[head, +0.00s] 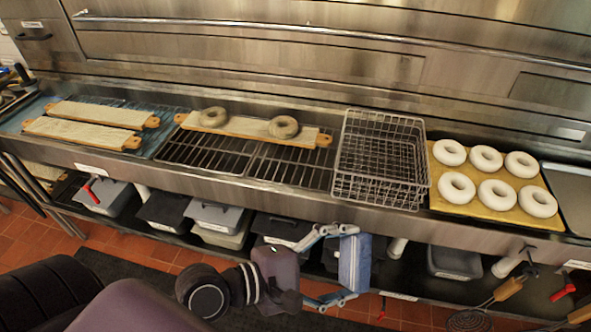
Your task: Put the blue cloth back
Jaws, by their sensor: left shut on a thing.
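The blue cloth (355,263) shows as a folded, upright pad in the lower middle of the head view. My left gripper (347,264) is shut on it, with one finger at its upper end and one at its lower end. The cloth is held in front of the counter, overlapping the lower shelf in the picture. My right gripper is not in view.
A wire basket (381,160) stands on the counter beside a yellow tray (436,195) of pale bagels. Wooden boards (85,133) lie at left, and another board (235,127) bears two bagels. Grey bins (218,217) fill the lower shelf. Bare racks (210,155) lie mid-counter.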

